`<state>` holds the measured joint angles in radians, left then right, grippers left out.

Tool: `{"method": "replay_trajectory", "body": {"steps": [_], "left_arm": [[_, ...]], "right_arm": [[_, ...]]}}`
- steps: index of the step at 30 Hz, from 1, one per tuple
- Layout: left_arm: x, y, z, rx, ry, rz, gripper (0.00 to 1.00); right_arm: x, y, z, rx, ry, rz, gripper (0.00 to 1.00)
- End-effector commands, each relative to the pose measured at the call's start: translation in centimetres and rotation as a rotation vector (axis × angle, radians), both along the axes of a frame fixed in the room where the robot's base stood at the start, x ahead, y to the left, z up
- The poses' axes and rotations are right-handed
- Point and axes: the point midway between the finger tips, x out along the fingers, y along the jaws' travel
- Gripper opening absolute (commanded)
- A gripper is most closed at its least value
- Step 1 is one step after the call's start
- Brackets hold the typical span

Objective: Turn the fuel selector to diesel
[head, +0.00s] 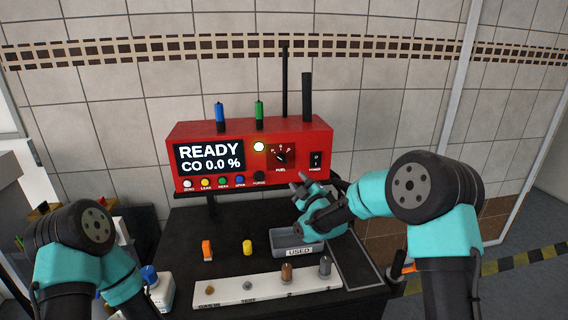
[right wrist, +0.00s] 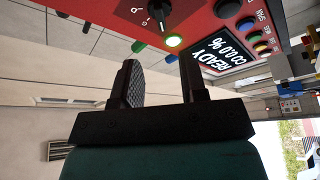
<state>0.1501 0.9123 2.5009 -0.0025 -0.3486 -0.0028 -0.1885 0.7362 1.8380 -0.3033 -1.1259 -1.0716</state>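The fuel selector (head: 281,157) is a dark knob with small marks around it, labelled FUEL, on the front of the red analyser (head: 320,150). Which mark it points at is too small to tell. In the right wrist view the fuel selector (right wrist: 156,9) shows at the top edge, partly cut off. My right gripper (head: 299,182) is open and empty, below and slightly right of the knob, apart from it. In the right wrist view its two black fingers (right wrist: 160,62) stand apart with nothing between them. My left arm shows at the lower left; its gripper is not visible.
The analyser's display (head: 210,157) reads READY, CO 0.0 %. A power switch (head: 316,160) sits right of the knob, and a lit green lamp (head: 259,147) left of it. Below are a grey USED tray (head: 283,244), a white strip (head: 265,287) with fittings, and orange and yellow pieces.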

Motion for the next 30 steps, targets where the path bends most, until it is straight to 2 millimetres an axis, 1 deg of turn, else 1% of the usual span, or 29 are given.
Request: {"method": "replay_trajectory", "body": {"steps": [1, 6, 18, 24, 30], "left_arm": [[0.0, 0.0, 0.0, 0.0, 0.0, 0.0, 0.43], [0.0, 0.0, 0.0, 0.0, 0.0, 0.0, 0.43], [0.0, 0.0, 0.0, 0.0, 0.0, 0.0, 0.43], [0.0, 0.0, 0.0, 0.0, 0.0, 0.0, 0.43], [0.0, 0.0, 0.0, 0.0, 0.0, 0.0, 0.43]], "right_arm": [[0.8, 0.4, 0.2, 0.001, -0.001, 0.0, 0.39], [3.1, 1.4, 0.9, 0.001, -0.001, 0.0, 0.39], [8.1, 3.6, 2.2, 0.001, 0.0, 0.001, 0.39], [9.7, 4.2, 2.7, 0.0, -0.001, 0.001, 0.39], [10.1, 4.4, 2.8, 0.0, 0.0, 0.001, 0.39]]}}
